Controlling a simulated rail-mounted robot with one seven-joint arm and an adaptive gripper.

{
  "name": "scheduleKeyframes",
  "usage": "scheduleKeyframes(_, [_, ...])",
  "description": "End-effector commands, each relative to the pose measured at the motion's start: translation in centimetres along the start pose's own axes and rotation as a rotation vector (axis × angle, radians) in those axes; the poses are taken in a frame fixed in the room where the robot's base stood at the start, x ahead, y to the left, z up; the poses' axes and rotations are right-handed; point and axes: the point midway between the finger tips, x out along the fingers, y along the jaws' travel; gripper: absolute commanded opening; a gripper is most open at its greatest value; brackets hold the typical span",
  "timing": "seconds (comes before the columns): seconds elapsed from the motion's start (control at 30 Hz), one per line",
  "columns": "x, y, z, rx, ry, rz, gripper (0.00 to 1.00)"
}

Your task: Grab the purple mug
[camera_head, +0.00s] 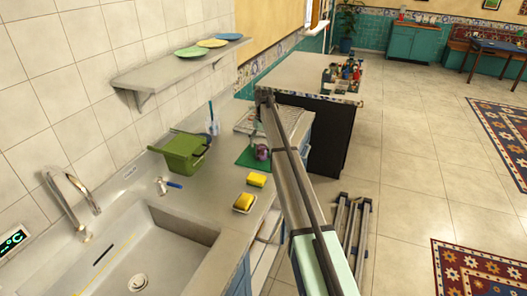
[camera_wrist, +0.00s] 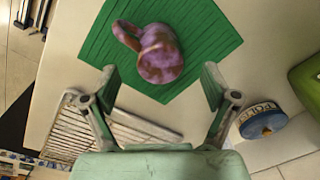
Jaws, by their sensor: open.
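The purple mug (camera_wrist: 162,58) lies on a green mat (camera_wrist: 97,45) in the wrist view, with its handle pointing to the upper left. It looks tipped on its side or strongly tilted. My gripper (camera_wrist: 158,76) is open, with one finger on each side of the mug's lower end in the picture. Nothing is held, and I cannot tell the remaining height above the mat. In the head view the mug (camera_head: 262,152) is small on the green mat (camera_head: 246,158), partly hidden by my arm.
A wire rack (camera_wrist: 85,132) lies beside the mat. A round blue-topped object (camera_wrist: 263,121) is to the right.

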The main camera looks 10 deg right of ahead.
Motion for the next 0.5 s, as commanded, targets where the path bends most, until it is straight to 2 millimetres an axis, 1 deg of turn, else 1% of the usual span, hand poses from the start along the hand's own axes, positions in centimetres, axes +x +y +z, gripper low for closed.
scheduleKeyframes(0.17, [0.8,0.0,0.1,0.000,-0.002,0.000,0.86])
scheduleKeyframes(0.5, [4.8,0.2,0.2,0.000,-0.002,0.000,0.86])
